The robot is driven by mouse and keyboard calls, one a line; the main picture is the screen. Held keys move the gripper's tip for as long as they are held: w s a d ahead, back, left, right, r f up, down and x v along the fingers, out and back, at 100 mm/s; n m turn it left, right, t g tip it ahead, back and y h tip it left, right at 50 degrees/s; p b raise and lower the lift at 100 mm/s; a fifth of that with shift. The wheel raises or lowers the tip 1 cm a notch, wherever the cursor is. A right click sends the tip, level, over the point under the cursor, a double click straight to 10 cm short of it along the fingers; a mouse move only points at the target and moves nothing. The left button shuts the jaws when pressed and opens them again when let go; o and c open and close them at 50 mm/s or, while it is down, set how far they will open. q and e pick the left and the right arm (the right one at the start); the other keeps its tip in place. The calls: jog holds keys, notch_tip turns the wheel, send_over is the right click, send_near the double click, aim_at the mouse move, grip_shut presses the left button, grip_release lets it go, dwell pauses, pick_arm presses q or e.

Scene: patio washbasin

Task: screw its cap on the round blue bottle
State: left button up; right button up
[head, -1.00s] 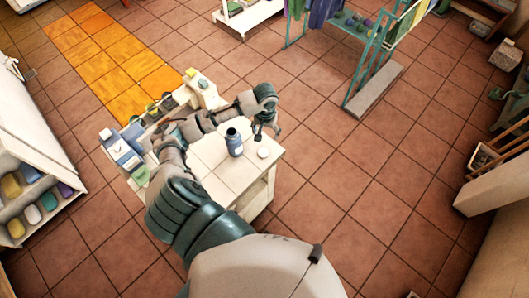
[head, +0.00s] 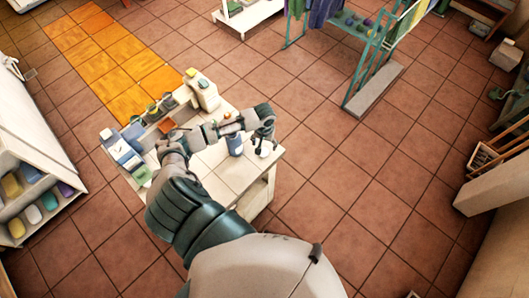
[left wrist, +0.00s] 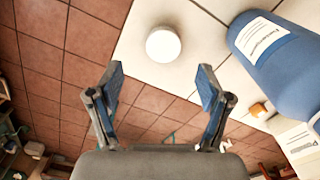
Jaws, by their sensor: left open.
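The round blue bottle (head: 235,148) stands upright on the white tiled counter (head: 225,174), partly covered by my left arm in the head view. In the left wrist view the bottle (left wrist: 283,60) is at the upper right with a white label. The white round cap (left wrist: 163,44) lies on the counter, apart from the bottle. In the head view the cap (head: 265,151) is partly hidden by my fingers. My left gripper (left wrist: 160,80) is open and empty, its two fingers spread close to the cap. It shows above the counter's right end in the head view (head: 263,143). My right gripper is out of view.
Blue and white containers (head: 122,150) and a pale bottle (head: 204,93) stand at the counter's left and back. A shelf of coloured items (head: 35,200) is at the left. A green rack (head: 360,60) stands on the open tiled floor behind.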

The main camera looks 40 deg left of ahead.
aim_at(264, 151)
pick_arm(q)
jog(key=shift+a+f, duration=0.1)
jog(key=shift+f, duration=0.55)
jog(key=shift+a+f, duration=0.15)
jog(key=shift+a, duration=0.3)
jog(key=shift+a+f, duration=0.1)
jog(key=shift+f, duration=0.45)
jog(key=f, duration=0.3)
jog(key=shift+d+f, duration=0.2)
jog(key=shift+d, duration=0.2)
jog(key=shift+d+f, duration=0.1)
jog(key=shift+f, duration=0.1)
jog(key=shift+a+f, duration=0.1)
jog(key=shift+a, duration=0.2)
jog(key=c, duration=0.6)
jog(key=shift+c, duration=0.9)
jog(key=shift+d, duration=0.15)
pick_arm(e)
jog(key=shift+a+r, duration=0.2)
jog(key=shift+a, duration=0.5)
